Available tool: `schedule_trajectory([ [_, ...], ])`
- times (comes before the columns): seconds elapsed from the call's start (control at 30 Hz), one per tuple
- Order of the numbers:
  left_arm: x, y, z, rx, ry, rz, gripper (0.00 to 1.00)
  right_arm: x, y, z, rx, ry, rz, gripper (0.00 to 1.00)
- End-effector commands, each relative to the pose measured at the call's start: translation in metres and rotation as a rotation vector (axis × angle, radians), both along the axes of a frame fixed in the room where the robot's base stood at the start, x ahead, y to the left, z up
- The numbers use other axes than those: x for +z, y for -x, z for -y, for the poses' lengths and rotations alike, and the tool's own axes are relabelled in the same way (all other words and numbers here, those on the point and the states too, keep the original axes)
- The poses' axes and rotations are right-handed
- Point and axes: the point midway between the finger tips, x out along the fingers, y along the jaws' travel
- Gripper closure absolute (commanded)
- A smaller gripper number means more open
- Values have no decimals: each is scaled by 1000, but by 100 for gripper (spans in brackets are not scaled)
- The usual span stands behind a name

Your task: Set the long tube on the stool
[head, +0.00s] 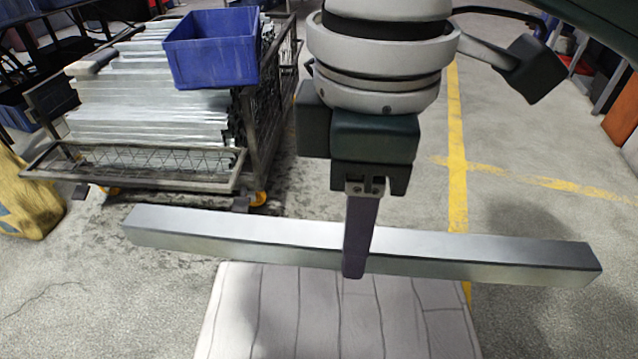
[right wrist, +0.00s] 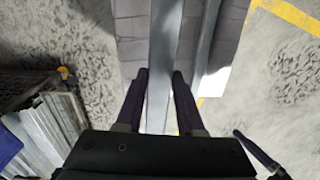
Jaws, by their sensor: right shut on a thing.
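The long tube (head: 480,252), a straight square grey metal bar, lies crosswise in the head view. My right gripper (head: 355,272) is shut on it near its middle, with its fingers pointing down. In the right wrist view the tube (right wrist: 165,35) runs away between the two dark fingertips (right wrist: 160,75). The stool (head: 290,312) has a pale planked top at the bottom of the head view. The tube crosses over its far edge, and a dark band like a shadow shows beside it in the wrist view. Contact with the top cannot be told. My left gripper is not in view.
A wire-sided cart (head: 245,150) stacked with metal bars (head: 150,105) stands at the back left, with a blue bin (head: 212,48) on top. A yellow object (head: 25,200) stands at the left edge. Open concrete floor with yellow lines (head: 457,150) lies to the right.

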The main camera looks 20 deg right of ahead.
Motion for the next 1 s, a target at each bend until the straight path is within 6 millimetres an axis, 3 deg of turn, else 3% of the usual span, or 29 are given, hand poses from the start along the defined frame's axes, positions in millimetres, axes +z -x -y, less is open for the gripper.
schedule_trajectory([
  [0.27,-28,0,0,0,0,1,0,-51,3,-3,37,-1,-4,100],
  [0.6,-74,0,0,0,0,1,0,-145,3,-2,35,0,-2,100],
  [0.7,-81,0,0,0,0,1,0,-161,3,-2,36,0,-1,100],
  [1.0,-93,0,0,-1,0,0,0,-184,3,-3,36,-2,0,100],
])
